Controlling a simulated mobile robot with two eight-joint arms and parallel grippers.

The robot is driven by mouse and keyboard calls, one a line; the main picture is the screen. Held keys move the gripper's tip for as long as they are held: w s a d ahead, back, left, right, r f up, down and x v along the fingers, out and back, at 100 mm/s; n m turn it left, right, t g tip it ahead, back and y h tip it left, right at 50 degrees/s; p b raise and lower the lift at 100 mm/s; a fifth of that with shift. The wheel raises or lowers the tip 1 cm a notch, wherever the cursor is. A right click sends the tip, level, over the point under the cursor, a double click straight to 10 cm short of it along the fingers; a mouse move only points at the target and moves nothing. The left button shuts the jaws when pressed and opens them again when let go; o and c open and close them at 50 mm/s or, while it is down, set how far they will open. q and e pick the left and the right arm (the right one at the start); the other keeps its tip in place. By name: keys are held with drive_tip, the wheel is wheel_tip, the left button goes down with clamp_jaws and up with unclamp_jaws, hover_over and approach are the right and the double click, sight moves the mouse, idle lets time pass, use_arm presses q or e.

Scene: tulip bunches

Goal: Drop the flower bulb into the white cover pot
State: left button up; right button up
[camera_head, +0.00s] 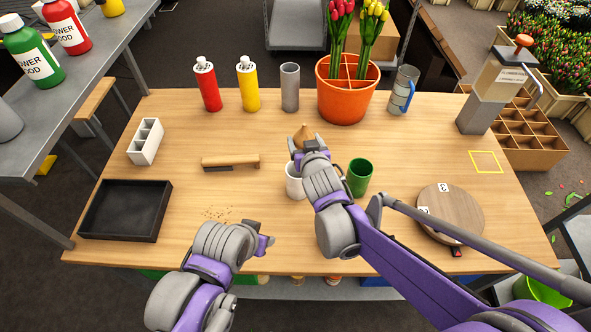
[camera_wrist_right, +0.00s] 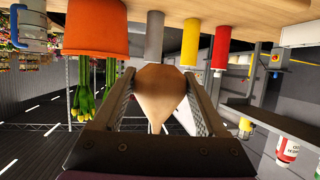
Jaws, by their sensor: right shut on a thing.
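The brown flower bulb (camera_head: 303,133) sits at the tips of my right gripper (camera_head: 306,146). In the right wrist view, which is upside down, the bulb (camera_wrist_right: 161,88) is held between the two fingers. The white cover pot (camera_head: 294,183) stands on the table just below the right gripper in the picture, partly hidden by it. The bulb appears above the table, slightly beyond the pot. My left gripper (camera_head: 264,241) is low over the table's front edge, apart from the pot, and its jaw opening is unclear.
A green pot (camera_head: 359,177) stands close right of the white one. A round wooden board (camera_head: 451,213) lies at right, a black tray (camera_head: 127,211) at left.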

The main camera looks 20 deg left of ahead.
drive_tip(key=shift+s+d+f, duration=0.1)
drive_tip(key=shift+s+f, duration=0.05)
drive_tip(key=shift+f, duration=0.35)
use_arm(q)
drive_tip(key=f+b, duration=0.1)
drive_tip(key=s+f+b, duration=0.1)
drive_tip(key=f, duration=0.1)
drive_tip(key=f+b, duration=0.1)
drive_tip(key=shift+s+d+f+b, duration=0.1)
drive_tip(key=shift+s+f+b, duration=0.2)
drive_tip(key=shift+s+f, duration=0.1)
use_arm(e)
wheel_tip(320, 180, down, 5)
drive_tip(key=shift+r, duration=0.1)
drive_tip(key=o, duration=1.4)
drive_tip(key=shift+c, duration=0.2)
use_arm(q)
drive_tip(key=shift+w+r+p, duration=0.1)
drive_tip(key=shift+r+p, duration=0.2)
drive_tip(key=shift+r, duration=0.05)
use_arm(e)
drive_tip(key=v, duration=1.1)
